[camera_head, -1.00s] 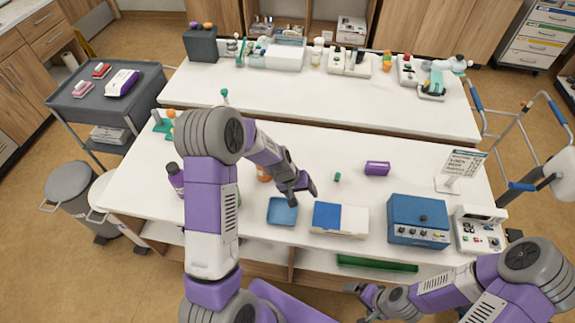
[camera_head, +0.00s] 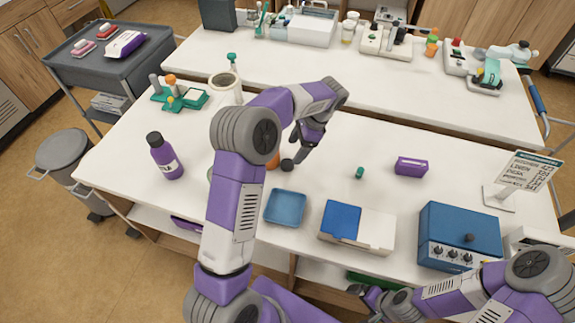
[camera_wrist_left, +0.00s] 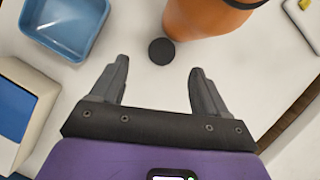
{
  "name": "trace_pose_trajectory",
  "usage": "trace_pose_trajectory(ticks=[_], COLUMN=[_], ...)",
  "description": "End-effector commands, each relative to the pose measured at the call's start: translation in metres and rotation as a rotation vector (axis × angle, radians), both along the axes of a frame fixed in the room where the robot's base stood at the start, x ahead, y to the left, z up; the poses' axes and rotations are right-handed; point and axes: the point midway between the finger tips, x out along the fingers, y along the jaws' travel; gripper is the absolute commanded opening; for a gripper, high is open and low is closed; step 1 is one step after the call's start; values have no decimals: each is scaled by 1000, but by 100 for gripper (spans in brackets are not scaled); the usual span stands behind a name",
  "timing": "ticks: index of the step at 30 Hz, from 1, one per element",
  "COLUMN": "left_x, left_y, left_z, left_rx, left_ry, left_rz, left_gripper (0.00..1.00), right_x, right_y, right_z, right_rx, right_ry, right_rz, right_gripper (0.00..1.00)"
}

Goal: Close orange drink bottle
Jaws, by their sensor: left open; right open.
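The orange drink bottle (camera_head: 272,162) is mostly hidden behind my left arm in the head view; its orange body fills the top right of the left wrist view (camera_wrist_left: 203,16). A small round dark cap (camera_wrist_left: 162,51) lies on the white table beside the bottle, and shows in the head view (camera_head: 287,165). My left gripper (camera_head: 298,152) is open and points down at the cap; in the wrist view its fingertips (camera_wrist_left: 160,68) stand either side of the cap's near edge, with nothing between them. My right gripper (camera_head: 371,297) is low at the table's front, open. The bottle's mouth is not visible.
A blue tray (camera_head: 285,208) and a blue-and-white box (camera_head: 357,227) lie in front of the gripper. A purple bottle (camera_head: 165,158) stands left. A green cap (camera_head: 360,172), purple box (camera_head: 411,166) and blue device (camera_head: 459,235) are to the right.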

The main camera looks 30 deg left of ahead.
Motion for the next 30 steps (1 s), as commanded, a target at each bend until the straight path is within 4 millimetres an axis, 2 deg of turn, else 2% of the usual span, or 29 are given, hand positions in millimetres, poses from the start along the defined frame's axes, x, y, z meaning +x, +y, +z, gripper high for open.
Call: trace_pose_trajectory(ticks=[7, 15, 24, 30], left_x=[0, -5, -5, -5], left_y=[0, 7, 7, 13], left_z=[0, -23, -24, -48], left_rx=[-1, -2, -2, -3], left_ry=[0, 0, 0, 1], left_rz=[1, 2, 2, 3], left_gripper=[75, 75, 75, 75], right_x=[0, 0, 0, 0], right_y=[0, 0, 0, 0], right_z=[1, -7, -7, -18], right_rx=[0, 0, 0, 0], right_ry=[0, 0, 0, 0], right_rz=[0, 0, 0, 0], right_gripper=[100, 100, 100, 100])
